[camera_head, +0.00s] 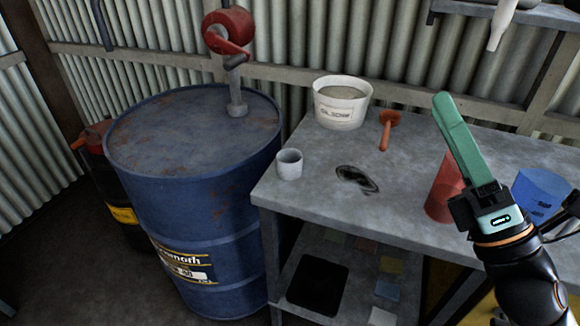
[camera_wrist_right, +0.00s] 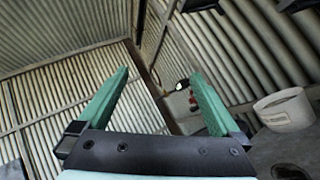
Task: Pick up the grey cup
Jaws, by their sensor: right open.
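The grey cup (camera_head: 289,164) stands upright on the left end of the grey workbench (camera_head: 400,215) in the head view. It is small and pale grey, with its open mouth facing up. My right gripper (camera_head: 444,100) is raised over the right part of the bench, well to the right of the cup and apart from it. Its green fingers are spread and empty, as the right wrist view (camera_wrist_right: 163,92) shows. I cannot make out the grey cup in the wrist view. My left gripper is not in view.
A white bucket (camera_head: 342,108), an orange tool (camera_head: 386,128) and a dark ring-like item (camera_head: 356,179) lie on the bench. A red container (camera_head: 443,190) and a blue one (camera_head: 541,192) stand near my right arm. A blue drum (camera_head: 210,190) stands left of the bench.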

